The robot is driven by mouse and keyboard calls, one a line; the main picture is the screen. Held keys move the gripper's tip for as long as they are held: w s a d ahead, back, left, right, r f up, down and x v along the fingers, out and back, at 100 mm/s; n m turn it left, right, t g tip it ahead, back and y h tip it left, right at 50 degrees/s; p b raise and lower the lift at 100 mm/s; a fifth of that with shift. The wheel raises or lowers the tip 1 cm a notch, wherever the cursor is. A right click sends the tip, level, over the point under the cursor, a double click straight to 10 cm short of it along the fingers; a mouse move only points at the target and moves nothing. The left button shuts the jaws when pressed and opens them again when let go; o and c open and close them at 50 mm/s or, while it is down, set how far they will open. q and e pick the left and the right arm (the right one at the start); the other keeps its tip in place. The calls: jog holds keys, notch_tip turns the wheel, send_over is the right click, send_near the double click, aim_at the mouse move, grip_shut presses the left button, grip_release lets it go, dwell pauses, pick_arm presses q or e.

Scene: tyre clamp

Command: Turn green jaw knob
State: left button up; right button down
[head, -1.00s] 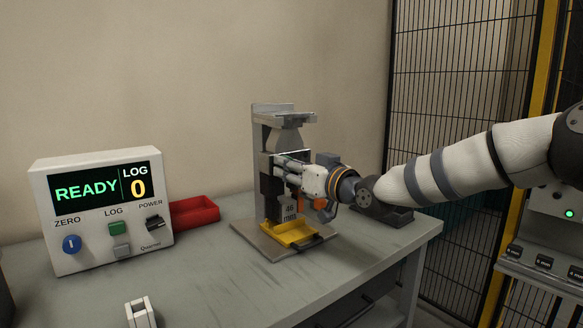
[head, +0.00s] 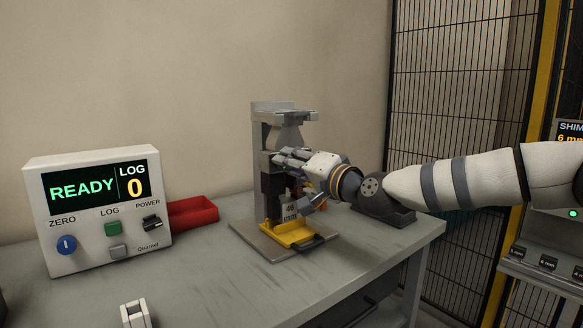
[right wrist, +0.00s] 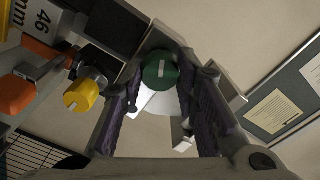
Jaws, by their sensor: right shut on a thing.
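The green jaw knob (right wrist: 161,70) shows in the right wrist view as a round green disc with a pale line across its face. My right gripper (right wrist: 162,88) has its two fingers on either side of the knob and is shut on it. In the head view my right gripper (head: 283,158) reaches from the right into the grey clamp stand (head: 260,135) and hides the knob. My left gripper is not in view.
A yellow knob (right wrist: 82,95) and an orange part (right wrist: 14,95) lie left of the fingers in the right wrist view. The front of the table (head: 215,285) is mostly clear.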

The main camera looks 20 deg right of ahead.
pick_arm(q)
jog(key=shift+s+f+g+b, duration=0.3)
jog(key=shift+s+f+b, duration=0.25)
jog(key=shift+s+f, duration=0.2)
pick_arm(e)
jog(key=shift+a+f+m, duration=0.15)
jog(key=shift+m, duration=2.85)
jog(key=c, duration=1.2)
grip_release()
